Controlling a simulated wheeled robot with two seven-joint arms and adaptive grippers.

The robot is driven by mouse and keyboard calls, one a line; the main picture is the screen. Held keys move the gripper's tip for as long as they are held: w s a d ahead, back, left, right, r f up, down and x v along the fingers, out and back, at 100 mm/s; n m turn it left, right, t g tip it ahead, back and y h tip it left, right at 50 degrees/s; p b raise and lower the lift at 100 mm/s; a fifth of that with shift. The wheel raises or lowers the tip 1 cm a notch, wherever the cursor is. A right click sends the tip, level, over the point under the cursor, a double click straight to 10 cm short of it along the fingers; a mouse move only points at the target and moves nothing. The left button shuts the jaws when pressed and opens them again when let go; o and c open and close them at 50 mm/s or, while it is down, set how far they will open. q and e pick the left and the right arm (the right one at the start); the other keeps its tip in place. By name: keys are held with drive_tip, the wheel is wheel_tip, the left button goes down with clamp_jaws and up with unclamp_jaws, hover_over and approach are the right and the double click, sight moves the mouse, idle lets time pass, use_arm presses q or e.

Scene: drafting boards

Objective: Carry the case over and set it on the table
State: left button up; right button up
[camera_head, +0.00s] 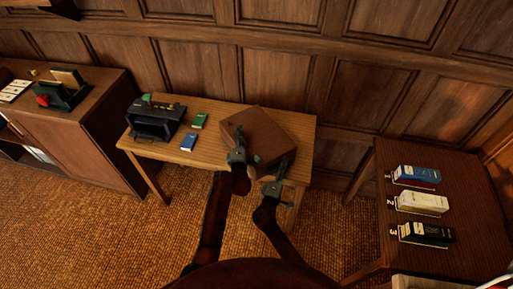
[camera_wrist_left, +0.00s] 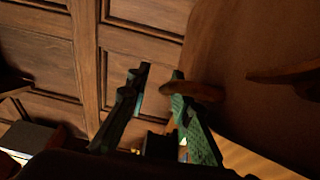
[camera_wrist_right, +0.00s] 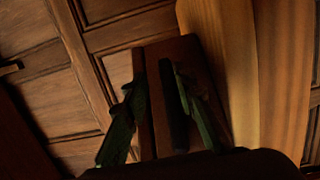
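The case (camera_head: 265,132) is a brown box at the right end of the light wood table (camera_head: 215,160). It seems to rest on the tabletop, turned at an angle. My left gripper (camera_head: 237,156) is at its near left side, fingers apart. In the left wrist view, the case (camera_wrist_left: 240,50) fills the right, and a brown rounded handle (camera_wrist_left: 196,91) lies by the right finger of the left gripper (camera_wrist_left: 160,80). My right gripper (camera_head: 277,180) is at the case's near right corner. In the dark right wrist view, its fingers (camera_wrist_right: 152,85) are apart before the case (camera_wrist_right: 195,60); contact is unclear.
On the table's left are a black device (camera_head: 155,119), a green box (camera_head: 199,121) and a blue box (camera_head: 188,142). A cabinet (camera_head: 75,125) stands left. A dark table (camera_head: 400,160) with three numbered boxes stands right. A panelled wall (camera_head: 200,72) is close behind.

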use_arm(q)
drive_tip(key=shift+o, duration=0.2)
use_arm(e)
drive_tip(key=shift+o, duration=0.4)
drive_tip(key=shift+f, duration=0.1)
use_arm(q)
drive_tip(key=shift+s, duration=0.3)
use_arm(e)
drive_tip(key=shift+s, duration=0.15)
use_arm(q)
drive_tip(key=s, duration=1.1)
drive_tip(key=shift+s+d, duration=0.15)
drive_tip(key=shift+d, duration=0.05)
use_arm(e)
drive_tip(key=v, duration=1.1)
drive_tip(key=shift+s, duration=0.35)
use_arm(q)
drive_tip(key=shift+f, duration=0.15)
